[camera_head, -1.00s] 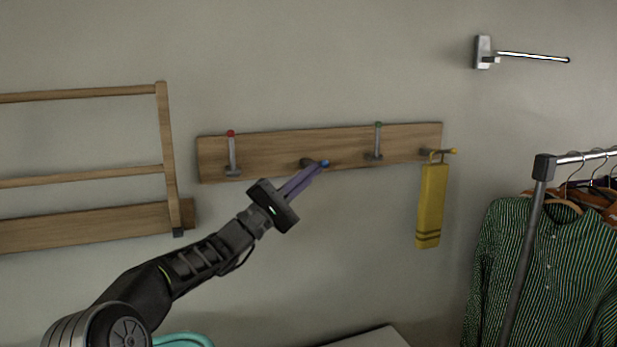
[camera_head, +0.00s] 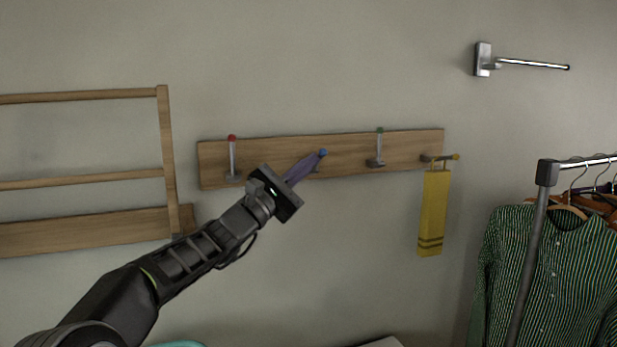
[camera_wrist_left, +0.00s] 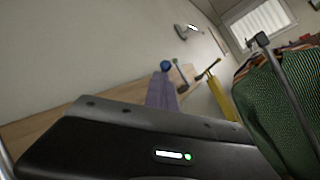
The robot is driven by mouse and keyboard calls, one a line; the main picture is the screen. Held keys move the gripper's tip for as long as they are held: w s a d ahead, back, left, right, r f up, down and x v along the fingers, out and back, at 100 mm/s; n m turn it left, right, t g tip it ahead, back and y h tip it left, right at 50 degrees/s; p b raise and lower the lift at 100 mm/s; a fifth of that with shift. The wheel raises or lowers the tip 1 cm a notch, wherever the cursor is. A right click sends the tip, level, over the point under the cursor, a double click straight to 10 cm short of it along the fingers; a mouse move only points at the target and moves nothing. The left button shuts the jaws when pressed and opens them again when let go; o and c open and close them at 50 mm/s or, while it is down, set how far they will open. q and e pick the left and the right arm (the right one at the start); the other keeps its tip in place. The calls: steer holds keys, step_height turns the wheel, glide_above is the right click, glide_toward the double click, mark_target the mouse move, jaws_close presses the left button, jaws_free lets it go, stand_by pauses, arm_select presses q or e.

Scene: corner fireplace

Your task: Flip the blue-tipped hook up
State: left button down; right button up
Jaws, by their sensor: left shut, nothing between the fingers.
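The blue-tipped hook (camera_head: 323,152) is on the wooden rail (camera_head: 345,155), between the red-tipped and green-tipped hooks. Its blue tip shows just past my fingertips; most of its shaft is hidden behind them, so its exact angle is hard to tell. My left gripper (camera_head: 314,159) is shut with nothing between its purple fingers, which point up and right against or very close to the hook. In the left wrist view the blue tip (camera_wrist_left: 166,66) stands just above the ends of the fingers (camera_wrist_left: 161,92). My right gripper is not in view.
The red-tipped hook (camera_head: 232,158) and green-tipped hook (camera_head: 379,147) stand upright. The yellow-tipped hook (camera_head: 440,157) sticks out and carries a yellow towel (camera_head: 432,213). A wooden rack (camera_head: 164,140) is at left, a clothes rail with a green striped shirt (camera_head: 565,265) at right.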

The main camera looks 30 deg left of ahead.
arm_select(q)
steer(key=r, duration=0.1)
steer(key=w+a+r+n+y, duration=0.1)
steer(key=r+n, duration=0.1)
steer(key=shift+w+a, duration=0.35)
steer(key=shift+w, duration=0.05)
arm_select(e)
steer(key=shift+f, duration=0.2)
arm_select(q)
steer(key=shift+s+f, duration=0.1)
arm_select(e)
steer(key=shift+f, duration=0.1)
